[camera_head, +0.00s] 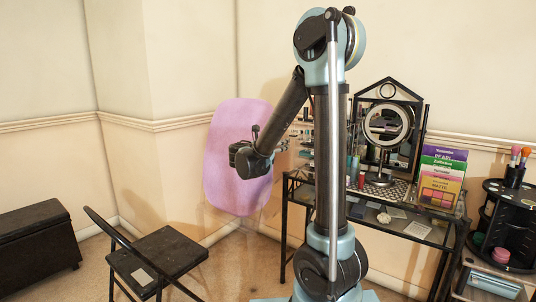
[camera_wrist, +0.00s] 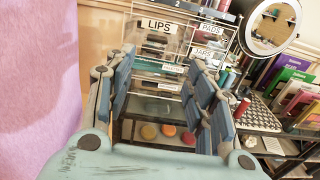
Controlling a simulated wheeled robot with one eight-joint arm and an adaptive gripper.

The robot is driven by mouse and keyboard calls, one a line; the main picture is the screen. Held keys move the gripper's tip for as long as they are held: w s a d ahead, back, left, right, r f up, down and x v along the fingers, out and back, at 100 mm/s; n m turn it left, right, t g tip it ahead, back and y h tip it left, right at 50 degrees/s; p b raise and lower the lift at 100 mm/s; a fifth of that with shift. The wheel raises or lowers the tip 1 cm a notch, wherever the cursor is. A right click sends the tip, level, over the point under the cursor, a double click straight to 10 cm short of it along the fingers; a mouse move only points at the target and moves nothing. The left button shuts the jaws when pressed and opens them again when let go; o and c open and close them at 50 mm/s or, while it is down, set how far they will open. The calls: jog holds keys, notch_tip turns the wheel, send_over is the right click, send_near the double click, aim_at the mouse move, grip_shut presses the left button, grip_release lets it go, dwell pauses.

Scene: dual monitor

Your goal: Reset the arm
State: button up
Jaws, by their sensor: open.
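My arm stands in the middle of the head view, its upper link raised and its forearm bent down to the left. My gripper (camera_head: 282,147) is partly visible beyond the wrist, in front of a pink panel. In the wrist view my gripper (camera_wrist: 162,72) has its two blue-grey fingers spread wide apart. Nothing is held between them.
A black vanity table (camera_head: 420,232) stands at the right with a round mirror (camera_head: 388,124) and colourful palettes (camera_head: 440,178). A black rack (camera_head: 513,225) is far right. The pink panel (camera_head: 225,170) is behind my wrist. A folding chair (camera_head: 160,262) and dark bench (camera_head: 38,245) stand left.

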jog(key=s+d+f+m+g+y, duration=0.2)
jog(key=s+d+f+m+g, duration=0.25)
jog(key=s+d+m, duration=0.35)
jog(key=s+d+f+m+g+y, duration=0.25)
jog(key=s+d+f+m, duration=0.25)
jog(key=s, duration=0.5)
jog(key=s+a+f+m+g+y, duration=0.1)
jog(key=s+a+f+m+y, duration=0.1)
jog(key=s, duration=0.5)
jog(key=s+a+f+m+g+y, duration=0.1)
jog(key=s+a+f+m+y, duration=0.1)
jog(key=s+f+m, duration=0.3)
jog(key=s+a+f+m+g+y, duration=0.2)
jog(key=s+f+m+y, duration=0.1)
jog(key=s+m, duration=0.4)
jog(key=shift+s+a+f, duration=0.35)
jog(key=shift+s+f, duration=0.2)
jog(key=shift+s, duration=0.4)
jog(key=shift+w+f, duration=0.2)
jog(key=shift+w, duration=0.25)
jog(key=shift+d, duration=0.15)
